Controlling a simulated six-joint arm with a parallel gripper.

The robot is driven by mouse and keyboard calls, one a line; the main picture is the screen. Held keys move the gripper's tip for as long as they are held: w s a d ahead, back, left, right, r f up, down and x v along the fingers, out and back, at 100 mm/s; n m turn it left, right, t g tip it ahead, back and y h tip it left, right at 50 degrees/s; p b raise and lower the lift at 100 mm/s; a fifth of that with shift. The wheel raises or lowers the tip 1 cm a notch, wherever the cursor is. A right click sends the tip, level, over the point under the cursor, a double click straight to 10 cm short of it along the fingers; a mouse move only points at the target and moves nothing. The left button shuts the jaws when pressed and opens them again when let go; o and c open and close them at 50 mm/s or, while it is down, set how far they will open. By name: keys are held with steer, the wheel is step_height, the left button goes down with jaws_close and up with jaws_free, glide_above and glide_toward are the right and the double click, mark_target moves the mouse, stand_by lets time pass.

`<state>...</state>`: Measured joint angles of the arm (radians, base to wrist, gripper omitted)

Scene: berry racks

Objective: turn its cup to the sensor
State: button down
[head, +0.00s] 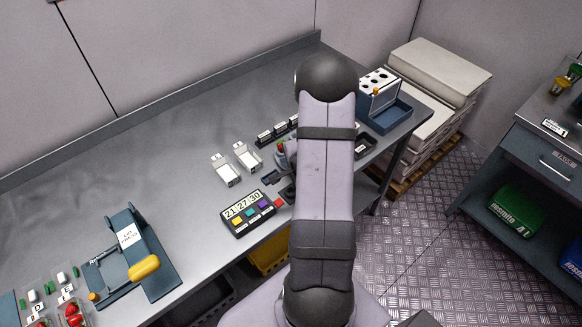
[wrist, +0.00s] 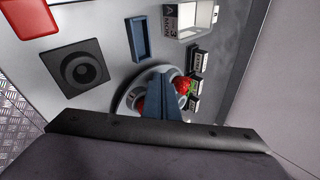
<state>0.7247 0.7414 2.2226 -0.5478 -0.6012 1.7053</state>
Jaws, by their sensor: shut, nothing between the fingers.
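In the wrist view a round pale carousel (wrist: 126,103) carries cups with red strawberries (wrist: 183,85). My gripper (wrist: 168,82) is shut and empty, its blue-grey fingers pointing down over the carousel, between the berries. I cannot tell whether they touch a cup. A black square unit with a round lens-like centre (wrist: 82,68), perhaps the sensor, lies to the left of the carousel, apart from it. In the head view a bit of red berry (head: 281,146) shows beside my arm. My arm hides most of the carousel there.
A small blue tray (wrist: 138,38) and a white labelled box (wrist: 197,22) lie beyond the carousel, with small black blocks (wrist: 197,62) at its right. In the head view a button panel (head: 248,213), two white holders (head: 225,171) and a blue press (head: 155,280) stand leftward.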

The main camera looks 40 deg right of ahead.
steer(key=shift+s+a+r+p, duration=0.15)
steer(key=shift+s+a, duration=0.2)
steer(key=shift+s, duration=0.25)
steer(key=shift+s+a+r+p, duration=0.15)
steer(key=shift+s+a, duration=0.2)
steer(key=shift+s, duration=0.25)
steer(key=v, duration=0.3)
steer(key=a+b+v, duration=0.1)
steer(key=v, duration=0.3)
steer(key=shift+w+a, duration=0.1)
steer(key=shift+w, duration=0.1)
steer(key=p, duration=0.1)
steer(key=r+p, duration=0.1)
steer(key=shift+s+a+p, duration=0.15)
steer(key=shift+a+p, duration=0.05)
steer(key=shift+p, duration=0.15)
steer(key=shift+r+p, duration=0.1)
steer(key=shift+p, duration=0.4)
steer(key=p, duration=0.2)
steer(key=s+r+p, duration=0.1)
steer(key=p, duration=0.1)
steer(key=shift+a, duration=0.25)
steer(key=shift+s+f+p, duration=0.1)
steer(key=shift+p, duration=0.35)
steer(key=shift+a, duration=0.1)
